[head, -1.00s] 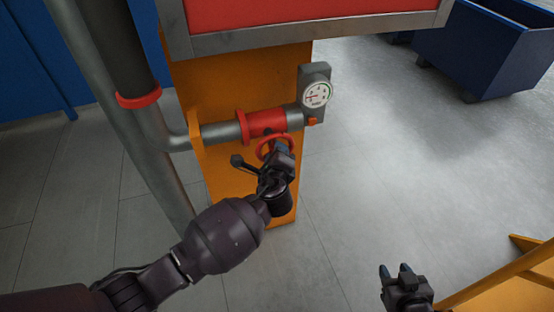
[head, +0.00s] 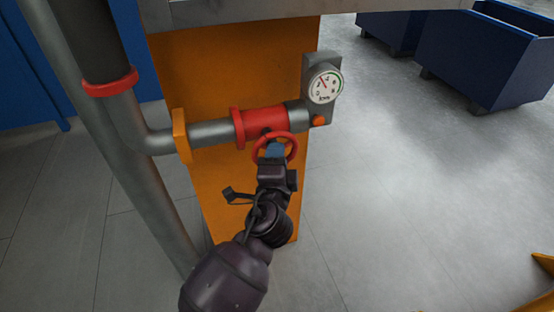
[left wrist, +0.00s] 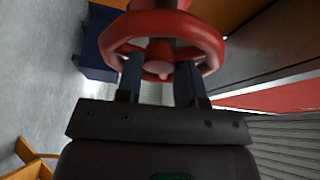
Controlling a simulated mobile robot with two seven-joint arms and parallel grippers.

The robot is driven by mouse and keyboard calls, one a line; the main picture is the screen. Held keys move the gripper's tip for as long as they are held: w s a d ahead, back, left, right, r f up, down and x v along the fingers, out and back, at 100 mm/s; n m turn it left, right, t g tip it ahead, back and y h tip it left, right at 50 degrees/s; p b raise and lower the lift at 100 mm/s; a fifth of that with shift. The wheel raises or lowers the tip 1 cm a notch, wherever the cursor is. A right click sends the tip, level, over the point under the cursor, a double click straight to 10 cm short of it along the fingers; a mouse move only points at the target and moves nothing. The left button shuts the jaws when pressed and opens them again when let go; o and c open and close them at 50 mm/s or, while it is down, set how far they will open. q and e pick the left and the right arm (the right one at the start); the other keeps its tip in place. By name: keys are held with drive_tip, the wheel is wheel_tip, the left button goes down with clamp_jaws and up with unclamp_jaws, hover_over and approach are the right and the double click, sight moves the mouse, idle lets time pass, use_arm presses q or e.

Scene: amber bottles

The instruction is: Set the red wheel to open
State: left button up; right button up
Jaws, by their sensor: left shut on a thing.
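The red wheel (head: 292,149) sits on the red valve body (head: 266,120) of a grey pipe, in front of an orange post. My left gripper (head: 273,151) reaches up to it from below and is shut on it. In the left wrist view the wheel (left wrist: 205,42) fills the top middle, and the two dark fingers of my left gripper (left wrist: 160,78) reach its ring on either side of the hub. The exact contact is partly hidden. A round white gauge (head: 325,86) stands right of the valve, its needle pointing up and left. My right gripper is not in view.
A thick grey pipe (head: 147,190) with a red collar (head: 110,83) runs down on the left. The orange post (head: 222,195) stands behind the valve. Blue bins (head: 487,62) stand at the upper right.

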use_arm(q)
drive_tip(key=shift+f, duration=0.1)
idle(0.5)
drive_tip(key=o, duration=0.7)
drive_tip(key=shift+c, duration=0.2)
drive_tip(key=shift+s, duration=0.1)
drive_tip(key=s, duration=1)
drive_tip(key=shift+s+a+f, duration=0.35)
drive_tip(key=shift+a, duration=0.05)
